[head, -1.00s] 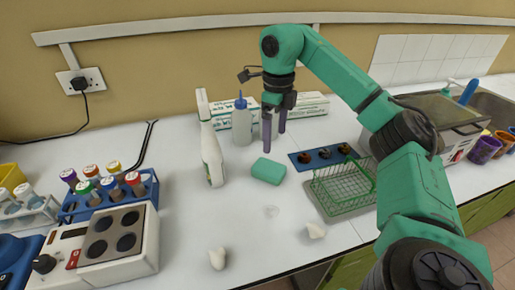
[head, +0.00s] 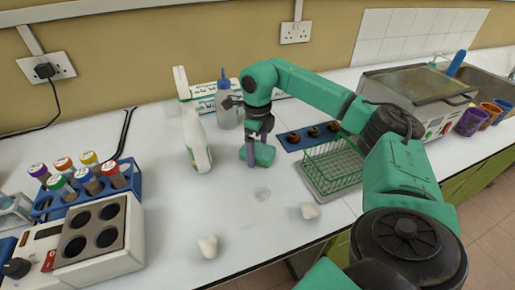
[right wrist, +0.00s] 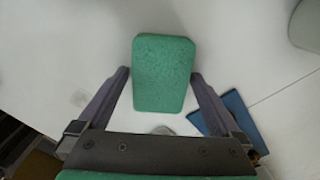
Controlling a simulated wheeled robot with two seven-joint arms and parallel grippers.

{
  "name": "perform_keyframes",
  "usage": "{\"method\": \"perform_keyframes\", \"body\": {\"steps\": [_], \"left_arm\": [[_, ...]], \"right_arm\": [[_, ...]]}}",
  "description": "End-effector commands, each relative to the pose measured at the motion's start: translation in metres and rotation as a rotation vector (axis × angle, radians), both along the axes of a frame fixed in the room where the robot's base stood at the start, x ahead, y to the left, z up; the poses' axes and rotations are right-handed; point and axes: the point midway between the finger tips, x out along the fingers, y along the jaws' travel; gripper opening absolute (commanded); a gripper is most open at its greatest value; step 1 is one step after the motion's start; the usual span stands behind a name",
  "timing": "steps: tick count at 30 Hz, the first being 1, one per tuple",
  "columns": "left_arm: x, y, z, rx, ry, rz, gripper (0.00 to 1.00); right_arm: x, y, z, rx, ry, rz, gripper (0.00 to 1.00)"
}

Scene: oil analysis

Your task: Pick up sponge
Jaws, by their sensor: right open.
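The green sponge (head: 264,155) lies on the white counter, right of the white spray bottle. My right gripper (head: 250,152) is over it in the head view, and its fingers cover part of the sponge. In the right wrist view the sponge (right wrist: 164,74) lies between and beyond the fingertips of my right gripper (right wrist: 160,74). The jaws are open, with a gap on each side of the sponge. My left gripper is not in view.
The white spray bottle (head: 194,135) stands close left of my right gripper, with a blue-capped bottle (head: 227,106) behind. A blue holder (head: 291,145) and a green wire basket (head: 333,172) are on the right. The front counter has small white pieces (head: 208,247).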

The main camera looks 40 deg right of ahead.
Motion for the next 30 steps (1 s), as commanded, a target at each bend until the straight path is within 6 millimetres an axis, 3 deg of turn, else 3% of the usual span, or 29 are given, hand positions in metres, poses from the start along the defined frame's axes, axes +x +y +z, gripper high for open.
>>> {"method": "perform_keyframes", "body": {"steps": [4, 5, 10, 11, 12, 19, 23, 26, 30], "left_arm": [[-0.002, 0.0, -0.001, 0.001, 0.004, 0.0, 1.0], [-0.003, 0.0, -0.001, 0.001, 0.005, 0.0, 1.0], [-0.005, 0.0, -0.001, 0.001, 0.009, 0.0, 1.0], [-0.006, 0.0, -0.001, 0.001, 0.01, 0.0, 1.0], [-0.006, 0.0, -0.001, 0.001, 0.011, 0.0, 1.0], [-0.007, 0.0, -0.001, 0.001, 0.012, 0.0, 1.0], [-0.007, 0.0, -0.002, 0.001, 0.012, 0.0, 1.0], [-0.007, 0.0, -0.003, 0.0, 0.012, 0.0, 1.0], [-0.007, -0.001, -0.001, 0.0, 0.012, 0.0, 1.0]], "right_arm": [[0.0, 0.0, 0.0, 0.0, -0.001, 0.0, 1.0], [0.0, 0.0, 0.0, 0.0, -0.001, 0.0, 0.92], [0.0, 0.0, 0.0, 0.0, -0.001, 0.0, 0.29], [0.0, 0.0, 0.0, 0.0, -0.001, 0.0, 0.29], [0.0, 0.0, 0.0, 0.0, -0.001, 0.0, 0.2], [0.001, 0.0, 0.003, 0.001, -0.002, 0.0, 0.2], [0.001, 0.0, 0.015, 0.001, -0.004, 0.0, 0.2], [0.001, 0.001, 0.037, 0.002, -0.006, 0.001, 0.2], [0.002, 0.001, 0.087, 0.002, -0.009, 0.001, 0.2]]}}
